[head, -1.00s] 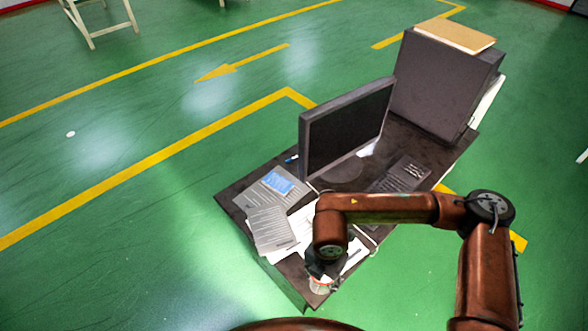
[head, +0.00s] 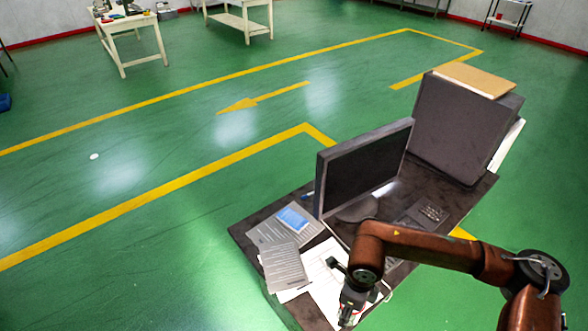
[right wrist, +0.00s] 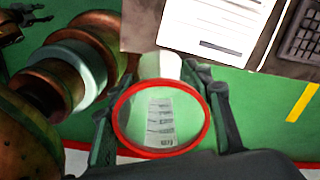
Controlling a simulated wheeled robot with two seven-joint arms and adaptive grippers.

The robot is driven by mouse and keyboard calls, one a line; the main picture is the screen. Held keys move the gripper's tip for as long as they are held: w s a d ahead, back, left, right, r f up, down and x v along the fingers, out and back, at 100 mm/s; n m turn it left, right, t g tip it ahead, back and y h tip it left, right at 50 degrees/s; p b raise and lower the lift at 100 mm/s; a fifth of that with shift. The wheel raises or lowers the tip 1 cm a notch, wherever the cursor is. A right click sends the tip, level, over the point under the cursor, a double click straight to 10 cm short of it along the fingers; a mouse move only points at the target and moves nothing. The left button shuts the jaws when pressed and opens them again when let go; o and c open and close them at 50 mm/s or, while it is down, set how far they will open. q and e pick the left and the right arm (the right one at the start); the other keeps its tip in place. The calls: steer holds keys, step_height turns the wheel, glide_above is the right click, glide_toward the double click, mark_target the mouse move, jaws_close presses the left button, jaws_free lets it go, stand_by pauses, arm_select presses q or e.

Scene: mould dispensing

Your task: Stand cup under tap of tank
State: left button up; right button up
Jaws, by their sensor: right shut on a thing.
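My right gripper (right wrist: 163,110) is shut on the cup (right wrist: 160,137), a clear cup with a red rim and printed marks on its side. In the right wrist view the cup sits between the two dark fingers, with its rim towards the camera. In the head view my right gripper (head: 348,300) is at the near edge of the desk, and the cup under it is mostly hidden. Dark finger-like parts, seemingly my left gripper (right wrist: 30,18), show at the top left of the right wrist view. I cannot make out a tank or a tap in either view.
The dark desk (head: 262,222) holds a monitor (head: 365,165), a computer case (head: 462,130), papers (head: 325,270) and a keyboard (head: 425,215). Pale tables (head: 130,25) stand at the far left.

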steer(key=n, duration=0.2)
steer(key=d+n, duration=0.1)
steer(key=n, duration=0.1)
steer(key=w+d+n, duration=0.1)
steer(key=n, duration=0.2)
steer(key=shift+r, duration=0.3)
steer(key=d+n, duration=0.1)
steer(key=n, duration=0.4)
steer(key=w+d+r+n, duration=0.1)
steer(key=n, duration=0.5)
steer(key=d+n, duration=0.2)
steer(key=n, duration=0.3)
steer(key=shift+w+r+n, duration=0.15)
steer(key=shift+w+n, duration=0.15)
steer(key=shift+d, duration=0.1)
